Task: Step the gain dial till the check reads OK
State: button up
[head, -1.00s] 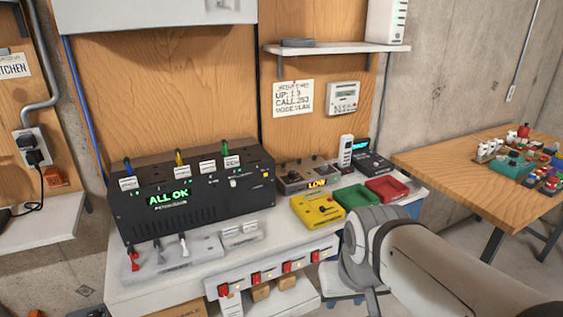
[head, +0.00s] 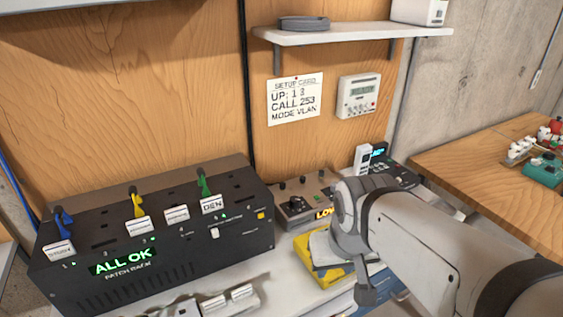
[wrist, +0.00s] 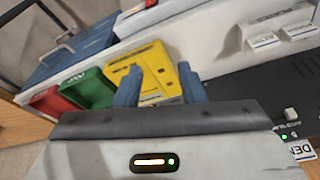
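A grey-brown box (head: 318,184) with several dark knobs stands against the back wall, right of the black patch rack. A larger knob (head: 296,204) sits on its front part; I cannot read which knob is the gain dial. Its yellow check display (head: 323,213) reads LOW, its right end hidden by my arm. My gripper shows in the wrist view (wrist: 160,78) with its two blue-grey fingers apart and nothing between them. Beyond them lies the yellow device (wrist: 150,75). The knob box is not clearly seen in the wrist view.
The black patch rack (head: 150,262) reads ALL OK. The yellow device (head: 306,262) lies in front of the knob box, partly behind my arm. Green (wrist: 90,88) and red (wrist: 52,100) trays lie beside it. A setup card (head: 296,99) hangs on the wall under a shelf (head: 350,34).

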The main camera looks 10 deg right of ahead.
jog(key=shift+a, duration=0.2)
jog(key=shift+o, duration=0.7)
jog(key=shift+w+r, duration=0.1)
jog(key=shift+o, duration=0.8)
jog(key=w+r+n+p, duration=0.1)
jog(key=w+r+p, duration=0.1)
jog(key=w, duration=0.6)
jog(key=shift+a+r+g, duration=0.4)
jog(key=shift+a+r, duration=0.05)
jog(key=shift+r, duration=0.3)
jog(key=n+g+p, duration=0.2)
jog(key=p, duration=0.2)
send_over(295, 198)
jog(key=f, duration=0.3)
jog(key=shift+s, duration=0.2)
jog(key=shift+w+f, duration=0.15)
jog(key=shift+f, duration=0.15)
notch_tip(295, 198, down, 8)
jog(key=shift+r+p, duration=0.25)
jog(key=shift+p, duration=0.3)
jog(key=shift+c, duration=0.5)
